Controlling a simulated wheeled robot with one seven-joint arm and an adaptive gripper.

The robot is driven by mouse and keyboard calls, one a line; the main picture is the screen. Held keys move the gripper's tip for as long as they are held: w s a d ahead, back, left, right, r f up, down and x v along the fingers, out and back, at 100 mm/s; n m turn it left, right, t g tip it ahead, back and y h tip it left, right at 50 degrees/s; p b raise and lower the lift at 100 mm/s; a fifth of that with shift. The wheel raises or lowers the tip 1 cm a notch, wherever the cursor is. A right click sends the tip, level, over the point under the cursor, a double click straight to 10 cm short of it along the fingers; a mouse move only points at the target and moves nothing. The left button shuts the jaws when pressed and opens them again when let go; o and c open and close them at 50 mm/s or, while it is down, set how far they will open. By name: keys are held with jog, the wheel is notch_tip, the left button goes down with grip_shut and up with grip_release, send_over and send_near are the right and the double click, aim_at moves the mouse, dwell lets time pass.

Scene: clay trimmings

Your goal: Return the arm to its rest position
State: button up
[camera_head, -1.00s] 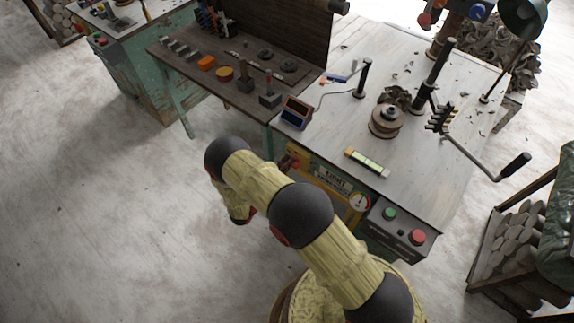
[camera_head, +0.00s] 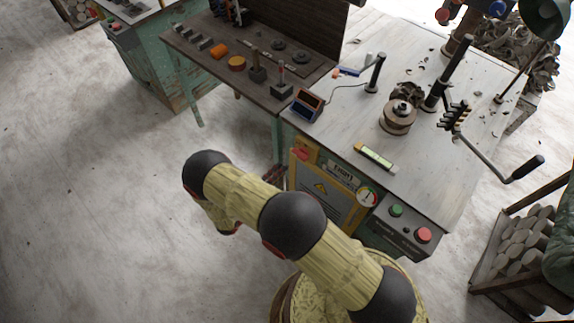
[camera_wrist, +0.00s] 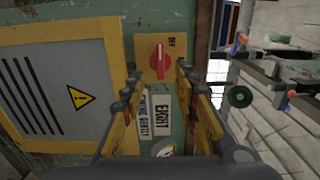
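My arm (camera_head: 240,200), yellow with black joints, reaches up and left from the bottom of the head view, bent over the floor in front of the workbench. Its far end points down and is partly hidden behind the arm links. In the wrist view my gripper (camera_wrist: 158,76) has its two yellow fingers apart, with nothing held between them. Beyond the fingertips is a red rotary switch (camera_wrist: 160,61) on a yellow plate. The switch also shows in the head view (camera_head: 301,154), at the bench front, apart from my arm.
The workbench (camera_head: 415,180) carries a spool-like wheel (camera_head: 398,117), a hand crank (camera_head: 520,167) and a green-lit level (camera_head: 375,157). Green (camera_head: 396,210) and red (camera_head: 423,235) buttons sit on its front. A dark tool table (camera_head: 190,57) adjoins it. The floor at left is clear.

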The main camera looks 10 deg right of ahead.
jog(key=shift+v, duration=0.95)
